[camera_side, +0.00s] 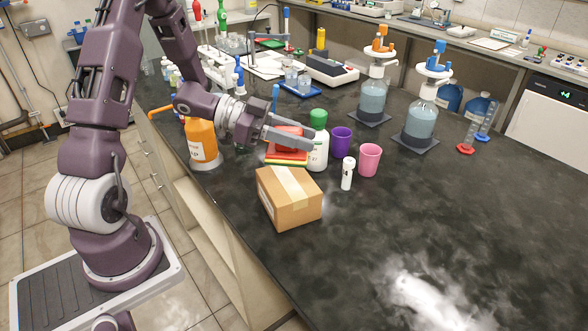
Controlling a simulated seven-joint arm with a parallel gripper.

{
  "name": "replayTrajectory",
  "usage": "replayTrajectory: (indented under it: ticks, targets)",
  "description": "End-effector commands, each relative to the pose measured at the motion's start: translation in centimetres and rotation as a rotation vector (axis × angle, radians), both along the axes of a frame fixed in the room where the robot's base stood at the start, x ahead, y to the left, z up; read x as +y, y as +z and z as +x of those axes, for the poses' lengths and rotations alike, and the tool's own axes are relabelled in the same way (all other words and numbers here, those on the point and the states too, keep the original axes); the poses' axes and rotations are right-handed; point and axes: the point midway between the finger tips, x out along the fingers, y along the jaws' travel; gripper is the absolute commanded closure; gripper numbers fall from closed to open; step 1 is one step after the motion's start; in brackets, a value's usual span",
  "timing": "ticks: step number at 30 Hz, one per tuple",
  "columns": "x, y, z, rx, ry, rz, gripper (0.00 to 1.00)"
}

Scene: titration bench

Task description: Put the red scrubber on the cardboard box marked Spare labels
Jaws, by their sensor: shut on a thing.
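My gripper (297,138) reaches in from the left and is shut on the red scrubber (287,131). The fingers hide part of it. The scrubber is just above a small stack of flat coloured pads (286,156), red and green among them. I cannot tell whether it still touches the stack. The cardboard box (298,210) sits closed on the dark bench, in front of the stack and lower in the picture. A pale tape strip runs over its top. No marking on it is readable from here.
A white bottle with a green cap (318,142) stands close right of my gripper. A purple cup (341,141), a pink cup (369,160) and a small white vial (347,173) stand further right. An orange bottle (201,139) is at left. The front right bench (450,230) is clear.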

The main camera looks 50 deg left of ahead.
Motion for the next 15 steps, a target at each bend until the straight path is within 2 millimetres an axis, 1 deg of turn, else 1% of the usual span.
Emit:
replayTrajectory:
  ticks: [1, 3, 6, 9, 11, 15]
  targets:
    - [-0.1, -1.0, 0.0, 0.004, 0.000, -0.004, 1.00]
    - [0.0, -2.0, 0.0, 0.003, 0.001, -0.003, 1.00]
    - [0.0, -4.3, 0.0, 0.006, 0.001, -0.003, 1.00]
    - [0.0, -5.7, 0.0, 0.002, 0.001, -0.001, 1.00]
    - [0.0, -6.0, 0.0, 0.000, 0.000, 0.001, 1.00]
    - [0.0, -6.0, 0.0, -0.002, 0.000, 0.002, 1.00]
